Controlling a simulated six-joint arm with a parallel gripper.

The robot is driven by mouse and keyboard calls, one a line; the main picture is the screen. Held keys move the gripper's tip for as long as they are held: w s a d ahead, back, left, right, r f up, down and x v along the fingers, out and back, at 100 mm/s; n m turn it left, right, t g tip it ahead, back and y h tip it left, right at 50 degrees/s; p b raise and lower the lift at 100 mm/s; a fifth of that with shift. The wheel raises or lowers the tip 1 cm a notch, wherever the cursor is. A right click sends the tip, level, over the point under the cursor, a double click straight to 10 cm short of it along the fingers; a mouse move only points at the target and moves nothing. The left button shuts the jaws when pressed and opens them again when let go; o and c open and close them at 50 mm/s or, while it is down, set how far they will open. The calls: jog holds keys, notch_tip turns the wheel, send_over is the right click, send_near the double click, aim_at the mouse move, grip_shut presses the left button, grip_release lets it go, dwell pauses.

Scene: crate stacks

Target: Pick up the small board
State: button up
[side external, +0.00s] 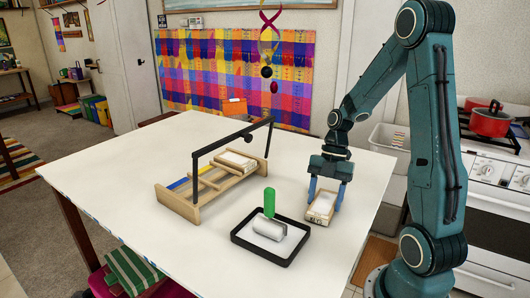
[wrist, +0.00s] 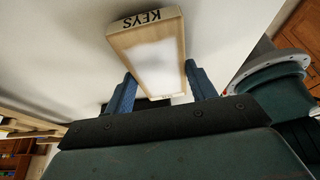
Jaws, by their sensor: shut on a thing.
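The small board (side external: 320,208) is a pale wooden, shallow-framed block with a whitish face and the word KEYS on its end. It is at the right part of the white table, and I cannot tell whether it touches the top. My gripper (side external: 326,200) points down with one blue finger on each side of it. In the wrist view the board (wrist: 153,62) lies between the two fingers of my gripper (wrist: 160,85), with KEYS on its upper end. My gripper is shut on the board.
A wooden rack (side external: 181,205) with a black overhead bar (side external: 233,139) stands further left. The front left of the table (side external: 110,185) is clear.

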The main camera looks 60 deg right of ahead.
aim_at(324, 201)
notch_tip(324, 201, up, 10)
jog(key=shift+f, duration=0.2)
dwell(0.3)
jog(key=shift+w+d, duration=0.1)
dwell(0.4)
